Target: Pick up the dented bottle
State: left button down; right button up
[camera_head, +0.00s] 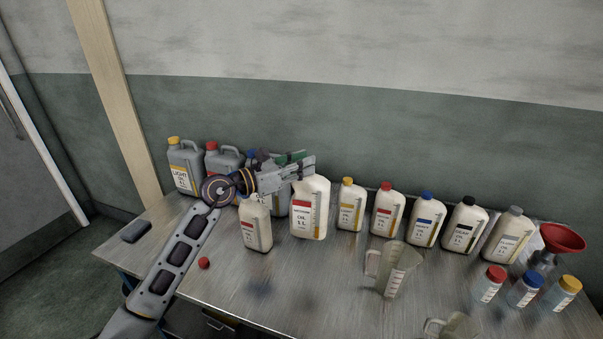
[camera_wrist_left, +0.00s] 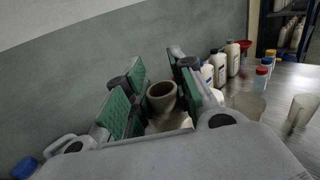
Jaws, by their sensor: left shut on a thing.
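My left gripper (camera_head: 303,166) is shut on the neck of an off-white oil bottle (camera_head: 311,210) with a red label, in the middle of the head view. The bottle looks large and hangs above the table, nearly upright. In the left wrist view its open, uncapped neck (camera_wrist_left: 162,93) sits between the green finger pads. I cannot make out a dent on the side facing me. Another off-white bottle (camera_head: 256,225) with a red label stands just left of it. My right gripper is not in view.
Several capped oil bottles (camera_head: 386,209) stand in a row to the right. Grey canisters (camera_head: 184,168) stand at the back left. A clear jug (camera_head: 396,271), small capped jars (camera_head: 489,284) and a red funnel (camera_head: 562,239) are on the right. A red cap (camera_head: 204,263) lies front left.

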pick_arm(q)
jog(key=shift+r, duration=3.7)
